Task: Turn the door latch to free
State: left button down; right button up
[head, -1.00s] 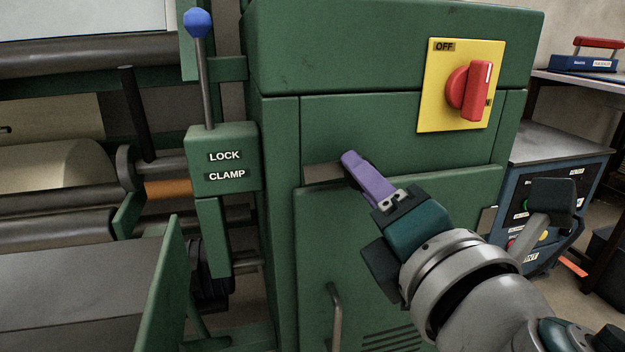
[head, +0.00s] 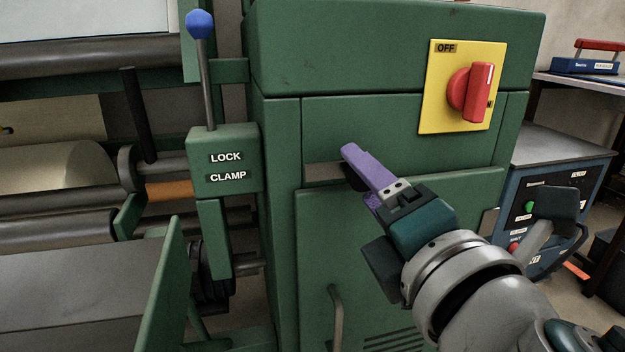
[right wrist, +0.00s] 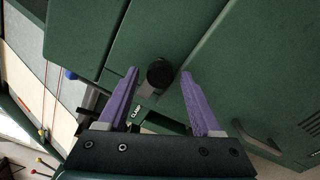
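The door latch has a round black knob (right wrist: 160,73) on the green cabinet door. In the right wrist view it appears between the tips of my right gripper (right wrist: 159,76), with visible space on both sides. In the head view a pale strip (head: 322,174) shows at the door's upper edge, left of my right gripper (head: 357,174); the knob is mostly hidden behind the purple fingers. The right gripper is open and empty, its fingers pointing at the door. I cannot tell how far the tips are from the knob. My left gripper is in neither view.
A yellow panel with a red rotary switch (head: 470,92) is above right of the gripper. A door handle (head: 335,316) is below. The green LOCK CLAMP box (head: 224,160) with a blue-knobbed lever (head: 200,25) stands left. A blue control unit (head: 555,190) is at right.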

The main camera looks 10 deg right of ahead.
jog(key=s+b, duration=0.2)
jog(key=s, duration=0.8)
jog(key=shift+d, duration=0.15)
